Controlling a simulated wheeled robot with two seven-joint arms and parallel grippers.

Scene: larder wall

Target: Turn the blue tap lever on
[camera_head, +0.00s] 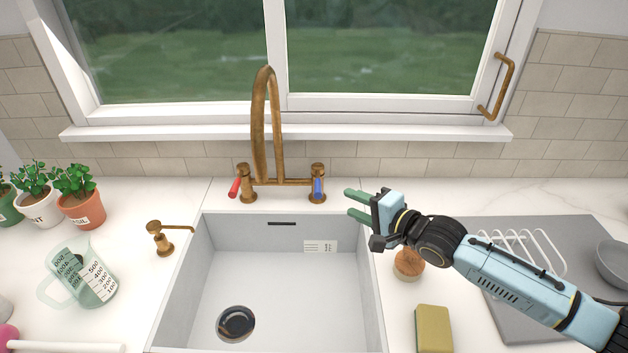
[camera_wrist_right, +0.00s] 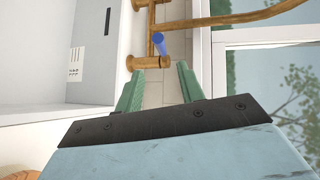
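The blue tap lever (camera_head: 318,187) is on the right valve of the brass tap (camera_head: 262,125), behind the sink. The lever also shows in the right wrist view (camera_wrist_right: 159,44), ahead of the fingers. A red lever (camera_head: 235,188) is on the left valve. My right gripper (camera_head: 352,203) is to the right of the blue lever, with its two green fingers pointing left toward it. The fingers are apart and empty, and a gap shows between them and the lever. In the right wrist view the gripper (camera_wrist_right: 158,82) is open below the brass valve. My left gripper is not in view.
The grey sink (camera_head: 200,270) lies in front of the tap. A brass soap dispenser (camera_head: 158,240), measuring jug (camera_head: 85,272) and potted herbs (camera_head: 80,208) stand left. A round brush (camera_head: 408,265), sponge (camera_head: 433,330) and grey mat with a rack (camera_head: 500,305) lie right, by my arm.

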